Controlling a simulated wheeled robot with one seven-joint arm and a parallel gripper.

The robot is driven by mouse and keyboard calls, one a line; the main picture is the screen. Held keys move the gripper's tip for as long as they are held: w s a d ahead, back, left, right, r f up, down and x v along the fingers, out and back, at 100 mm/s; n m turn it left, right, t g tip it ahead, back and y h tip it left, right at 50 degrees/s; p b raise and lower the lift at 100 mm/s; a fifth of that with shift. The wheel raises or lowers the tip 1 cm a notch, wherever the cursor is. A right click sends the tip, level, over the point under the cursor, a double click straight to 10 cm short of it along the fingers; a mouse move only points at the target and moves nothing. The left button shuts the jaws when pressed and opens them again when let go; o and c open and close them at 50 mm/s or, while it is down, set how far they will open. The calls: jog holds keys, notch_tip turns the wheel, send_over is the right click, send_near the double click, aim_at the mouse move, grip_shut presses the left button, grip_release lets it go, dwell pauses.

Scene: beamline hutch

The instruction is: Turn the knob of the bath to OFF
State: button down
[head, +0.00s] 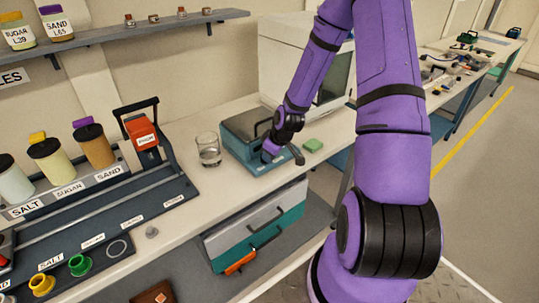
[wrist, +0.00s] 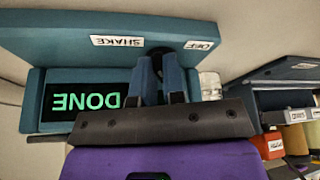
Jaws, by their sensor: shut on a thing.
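The bath (head: 240,128) is a blue-teal box on the bench in the head view, partly hidden by my arm. In the wrist view the bath (wrist: 60,48) appears upside down, with a lit display (wrist: 85,101) reading DONE in green. A SHAKE label (wrist: 117,41) and an OFF label (wrist: 202,45) lie on either side of the dark knob (wrist: 160,51). My gripper (wrist: 160,62) is shut on the knob, with a blue finger on each side of it. Most of the knob is hidden, and I cannot tell which label it points to. In the head view my gripper (head: 273,152) is at the bath's front.
A glass beaker (head: 209,150) stands just left of the bath. A green sponge-like block (head: 313,145) lies to its right. Drawers (head: 255,225) are below the bench.

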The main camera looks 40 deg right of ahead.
jog(key=m+h, duration=0.1)
jog(key=m, duration=0.2)
jog(key=a+m+h, duration=0.1)
jog(key=m, duration=0.2)
jog(key=shift+h, duration=0.3)
jog(key=m, duration=0.2)
jog(key=m+h, duration=0.1)
jog(key=m, duration=0.1)
jog(key=m+h, duration=0.1)
jog(key=m, duration=0.1)
jog(key=shift+a+g, duration=0.3)
jog(key=c, duration=1.2)
grip_release()
jog(key=v, duration=1)
jog(key=shift+r, duration=0.4)
jog(key=shift+a+r, duration=0.1)
jog(key=shift+a, duration=0.05)
